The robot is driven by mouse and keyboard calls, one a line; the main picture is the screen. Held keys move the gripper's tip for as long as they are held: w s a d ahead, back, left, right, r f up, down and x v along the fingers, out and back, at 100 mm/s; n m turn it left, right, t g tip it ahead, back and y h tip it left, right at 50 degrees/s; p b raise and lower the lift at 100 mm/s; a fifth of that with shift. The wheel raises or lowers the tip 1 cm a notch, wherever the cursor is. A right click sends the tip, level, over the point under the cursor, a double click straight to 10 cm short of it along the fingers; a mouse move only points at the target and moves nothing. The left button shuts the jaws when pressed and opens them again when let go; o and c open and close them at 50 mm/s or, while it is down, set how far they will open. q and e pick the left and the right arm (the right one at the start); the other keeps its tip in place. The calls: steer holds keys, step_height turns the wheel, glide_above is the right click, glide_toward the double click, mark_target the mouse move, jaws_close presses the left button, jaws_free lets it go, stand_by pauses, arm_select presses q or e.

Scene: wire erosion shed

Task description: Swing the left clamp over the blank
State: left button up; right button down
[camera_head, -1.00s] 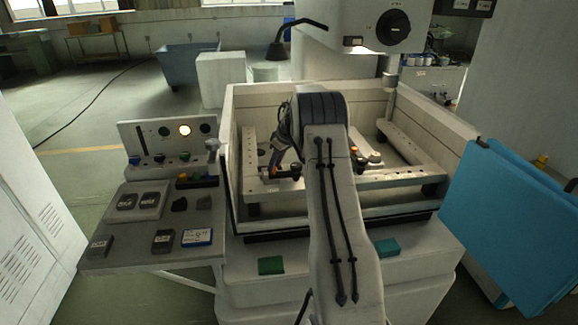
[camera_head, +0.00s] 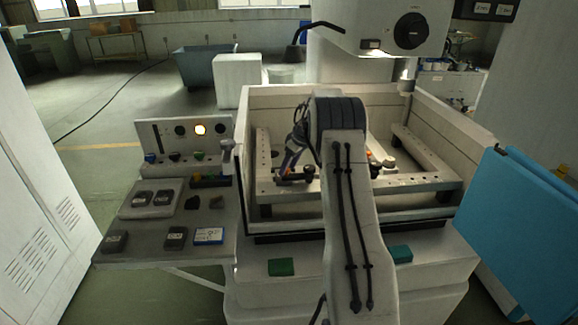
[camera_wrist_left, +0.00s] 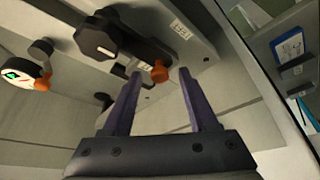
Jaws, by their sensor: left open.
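The left clamp (camera_head: 296,178) is a dark bar with a black knob on the front rail of the work frame, inside the tank. In the left wrist view the clamp's black knob (camera_wrist_left: 98,40) is at upper left, and its orange handle (camera_wrist_left: 159,72) shows at the fingertips. My left gripper (camera_head: 287,166) is open; its two purple fingers (camera_wrist_left: 160,76) stand on either side of the orange handle, with gaps visible. I cannot tell whether the handle is fully between them. The right clamp (camera_head: 375,167) is partly hidden by my arm. I cannot make out the blank. My right gripper is not in view.
The tank's pale walls (camera_head: 245,190) surround the frame. The machine head (camera_head: 375,35) hangs above the back. A control panel (camera_head: 185,135) and a side shelf (camera_head: 165,245) with several small blocks stand left. A blue panel (camera_head: 520,220) is at right. A round dial (camera_wrist_left: 20,75) shows in the wrist view.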

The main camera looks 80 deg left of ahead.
arm_select(q)
steer(key=b+v, duration=0.2)
steer(key=v, duration=0.8)
steer(key=shift+r, duration=0.2)
steer(key=shift+d, duration=0.15)
